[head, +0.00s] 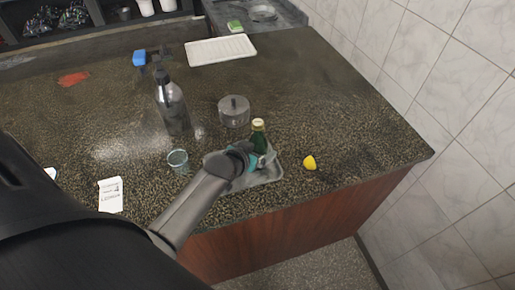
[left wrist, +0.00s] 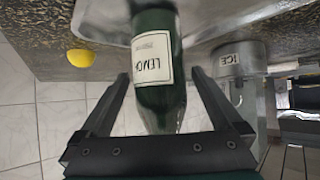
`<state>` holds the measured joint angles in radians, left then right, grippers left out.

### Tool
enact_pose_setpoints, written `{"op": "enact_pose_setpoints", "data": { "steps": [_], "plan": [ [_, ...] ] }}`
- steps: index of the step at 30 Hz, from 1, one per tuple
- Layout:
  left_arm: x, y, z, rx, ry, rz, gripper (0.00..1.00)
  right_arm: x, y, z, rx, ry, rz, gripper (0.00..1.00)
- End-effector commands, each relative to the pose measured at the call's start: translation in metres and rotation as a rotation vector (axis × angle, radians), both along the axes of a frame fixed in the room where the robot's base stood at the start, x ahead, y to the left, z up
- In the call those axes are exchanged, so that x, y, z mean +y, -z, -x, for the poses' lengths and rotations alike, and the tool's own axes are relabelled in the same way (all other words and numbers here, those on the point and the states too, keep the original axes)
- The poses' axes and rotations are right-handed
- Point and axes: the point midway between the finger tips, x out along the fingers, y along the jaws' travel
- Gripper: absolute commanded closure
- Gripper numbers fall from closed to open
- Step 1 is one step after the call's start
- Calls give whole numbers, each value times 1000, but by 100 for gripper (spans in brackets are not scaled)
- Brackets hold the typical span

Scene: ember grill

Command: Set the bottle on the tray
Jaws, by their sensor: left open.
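The dark green bottle (head: 259,142) with a pale cap appears upright over the grey metal tray (head: 268,176) near the counter's front edge. My left gripper hides its base in the head view. In the left wrist view the bottle (left wrist: 158,95) has a white label reading "LEMO", the rest cut off, and the tray's pale surface (left wrist: 85,14) lies by its base. My left gripper (head: 250,156) is at the bottle. Its fingers (left wrist: 160,76) are open on either side of the bottle, with gaps visible. My right gripper is not in view.
A yellow lemon (head: 309,162) lies right of the tray. A glass (head: 178,160), a lidded metal tin (head: 234,112) and a dark spray-type bottle (head: 171,105) stand left and behind. A white ribbed tray (head: 220,50) lies at the back. The counter's right side is clear.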

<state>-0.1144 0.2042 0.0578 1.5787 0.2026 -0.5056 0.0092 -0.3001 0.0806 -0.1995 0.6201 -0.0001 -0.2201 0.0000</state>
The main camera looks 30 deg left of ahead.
Motion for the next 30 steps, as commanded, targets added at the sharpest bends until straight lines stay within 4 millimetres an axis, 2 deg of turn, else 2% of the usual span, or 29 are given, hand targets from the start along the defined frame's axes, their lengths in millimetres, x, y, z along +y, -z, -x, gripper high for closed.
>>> {"op": "enact_pose_setpoints", "data": {
  "steps": [5, 8, 24, 30],
  "plan": [
    [0, -4, 0, -1, 0, 0, 0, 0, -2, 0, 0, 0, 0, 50],
    [0, -7, 7, 0, 1, -1, 0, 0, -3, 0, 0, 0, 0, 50],
    [-5, -55, 77, 1, 1, -1, 0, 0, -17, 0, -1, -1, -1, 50],
    [-5, -67, 94, 0, 0, 0, 0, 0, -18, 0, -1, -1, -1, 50]
  ]
}}
